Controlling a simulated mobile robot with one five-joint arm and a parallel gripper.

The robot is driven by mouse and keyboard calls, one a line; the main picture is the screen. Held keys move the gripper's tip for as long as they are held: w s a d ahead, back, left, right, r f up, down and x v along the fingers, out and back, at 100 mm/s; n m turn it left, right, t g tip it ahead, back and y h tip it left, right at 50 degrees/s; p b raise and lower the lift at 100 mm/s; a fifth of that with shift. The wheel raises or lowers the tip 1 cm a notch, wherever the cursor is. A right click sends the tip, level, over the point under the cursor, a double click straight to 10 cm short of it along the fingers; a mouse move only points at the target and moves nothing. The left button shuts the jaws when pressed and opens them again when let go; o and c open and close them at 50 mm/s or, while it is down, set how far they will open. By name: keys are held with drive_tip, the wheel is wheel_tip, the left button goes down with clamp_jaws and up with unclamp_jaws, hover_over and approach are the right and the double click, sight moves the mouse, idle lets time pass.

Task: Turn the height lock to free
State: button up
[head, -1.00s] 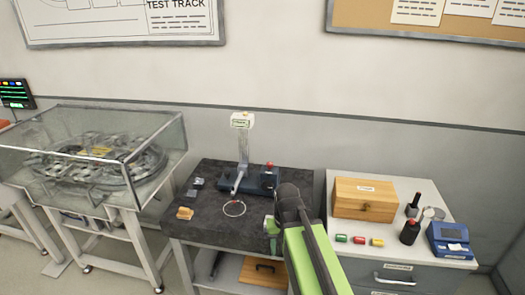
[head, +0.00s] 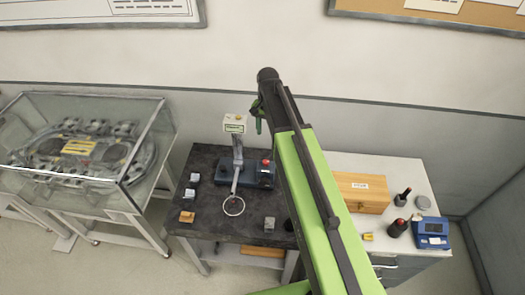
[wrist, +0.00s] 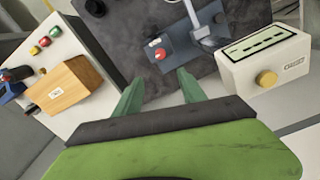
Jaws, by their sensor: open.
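The stand on the dark table has a blue base (head: 258,174), a pale upright (head: 238,148) and a white box (head: 235,124) on top. In the wrist view the white box (wrist: 262,55) shows a dark-lined display and a yellow knob (wrist: 266,78). A red knob (wrist: 160,54) sits on the blue base. No part is readable as the height lock. My gripper (wrist: 160,86) has its two green fingers apart with nothing between them, pointing at the base from above. In the head view my gripper (head: 257,115) is raised to the right of the white box.
A ring (head: 233,206) lies in front of the stand, with small blocks (head: 190,194) to its left. A wooden box (head: 362,193), bottles and a blue device (head: 431,232) stand on the right-hand cabinet. A glass-covered track (head: 80,148) stands at left.

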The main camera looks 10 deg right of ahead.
sight(266, 161)
wheel_tip(266, 161, down, 18)
drive_tip(key=b, duration=1.7)
drive_tip(key=shift+s+a+r, duration=0.1)
drive_tip(key=shift+a+r, duration=0.05)
drive_tip(key=shift+r, duration=0.2)
clamp_jaws()
